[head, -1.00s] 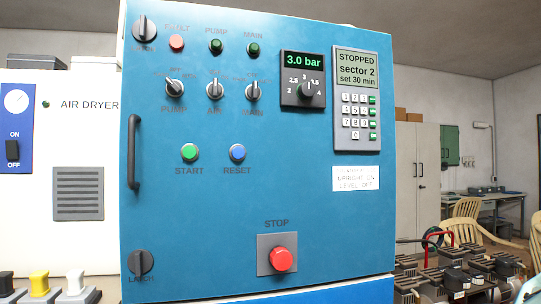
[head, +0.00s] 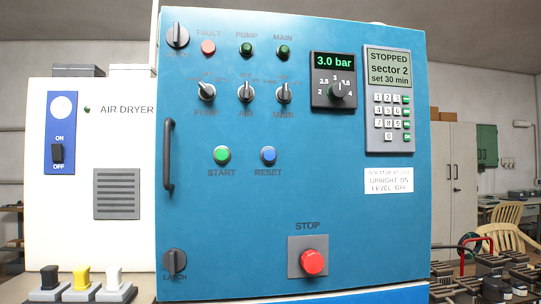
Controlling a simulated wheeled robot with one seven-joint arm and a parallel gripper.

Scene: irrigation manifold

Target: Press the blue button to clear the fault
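The blue RESET button (head: 268,155) sits in the middle of the blue control panel (head: 330,215), to the right of the green START button (head: 222,155). The display (head: 388,66) reads STOPPED, sector 2, set 30 min. The red STOP button (head: 313,262) is low on the panel. My gripper is not in view.
A pressure dial (head: 337,91) reads 3.0 bar. Several selector switches form a row above the buttons. A door handle (head: 168,155) stands out at the panel's left.

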